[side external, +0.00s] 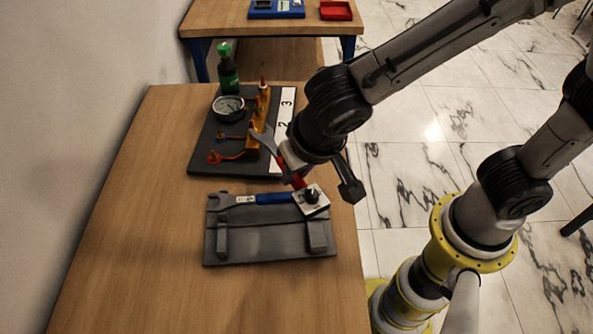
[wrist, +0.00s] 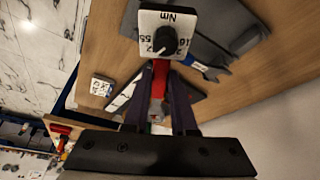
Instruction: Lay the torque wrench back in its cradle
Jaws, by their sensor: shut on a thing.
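My gripper (side external: 291,165) is above the far right of the cradle, its fingers partly hidden by the wrist. In the wrist view the fingers (wrist: 159,85) are shut on a red-handled wrench, taken as the torque wrench (side external: 298,181). Its grey open-ended head (side external: 263,139) points up-left. A white dial plate (side external: 322,207) with a black knob and "Nm" marking shows at the red handle's lower end; whether they are joined is unclear. The grey cradle (side external: 268,240) has two raised blocks. A blue-handled wrench (side external: 262,198) lies along its far edge.
The wooden table (side external: 130,240) is bare left of and in front of the cradle.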

